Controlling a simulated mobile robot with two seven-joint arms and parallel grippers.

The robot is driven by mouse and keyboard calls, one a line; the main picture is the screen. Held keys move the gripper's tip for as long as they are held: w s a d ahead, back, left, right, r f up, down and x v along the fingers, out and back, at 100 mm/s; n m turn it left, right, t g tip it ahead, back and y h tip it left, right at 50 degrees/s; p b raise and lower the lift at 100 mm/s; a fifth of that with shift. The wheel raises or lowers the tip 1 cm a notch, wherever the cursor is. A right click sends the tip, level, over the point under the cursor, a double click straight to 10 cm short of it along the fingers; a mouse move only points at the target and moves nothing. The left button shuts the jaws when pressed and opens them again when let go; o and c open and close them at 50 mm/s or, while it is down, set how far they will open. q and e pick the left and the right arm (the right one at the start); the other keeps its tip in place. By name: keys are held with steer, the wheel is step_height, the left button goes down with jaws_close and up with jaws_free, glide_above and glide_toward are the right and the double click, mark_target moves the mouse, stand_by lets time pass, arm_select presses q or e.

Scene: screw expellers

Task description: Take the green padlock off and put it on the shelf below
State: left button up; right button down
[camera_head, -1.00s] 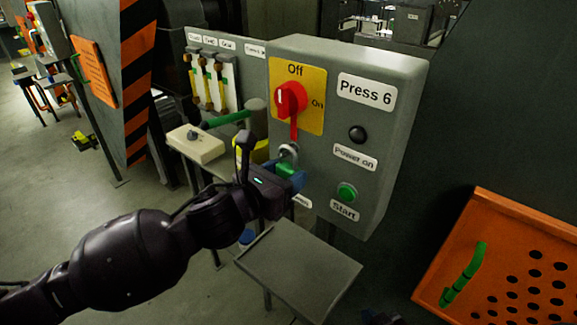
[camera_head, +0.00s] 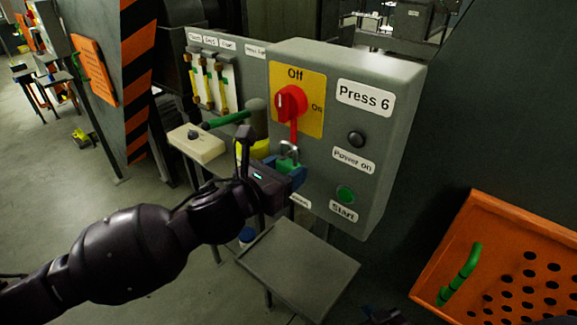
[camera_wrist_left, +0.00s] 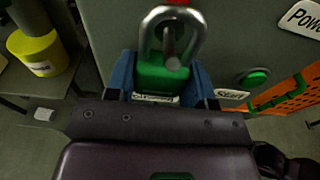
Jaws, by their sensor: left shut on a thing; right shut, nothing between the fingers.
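The green padlock (camera_wrist_left: 160,78) is between the blue fingers of my left gripper (camera_wrist_left: 163,82), which is shut on its body. Its steel shackle (camera_wrist_left: 172,22) points up in the left wrist view, with a grey peg showing inside the loop. I cannot tell whether the shackle is still around the peg. In the head view the shackle (camera_head: 289,149) is just under the red switch handle (camera_head: 292,104), at the front of the Press 6 box (camera_head: 375,120). The grey shelf (camera_head: 300,272) lies below, bare. My right gripper (camera_head: 385,316) barely shows at the bottom edge, shut and empty.
A green start button (camera_head: 346,194) and a black lamp (camera_head: 357,138) are on the box to the right. An orange perforated panel (camera_head: 500,260) with a green handle stands lower right. A yellow object (camera_head: 258,150) and a beige box (camera_head: 196,142) are behind my gripper.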

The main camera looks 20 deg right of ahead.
arm_select(q)
steer(key=shift+a, duration=0.15)
steer(key=f+p+v, duration=0.1)
steer(key=v, duration=0.6)
steer(key=shift+p, duration=0.4)
stand_by(1.4)
steer(key=shift+s+a, duration=0.1)
steer(key=shift+a, duration=0.05)
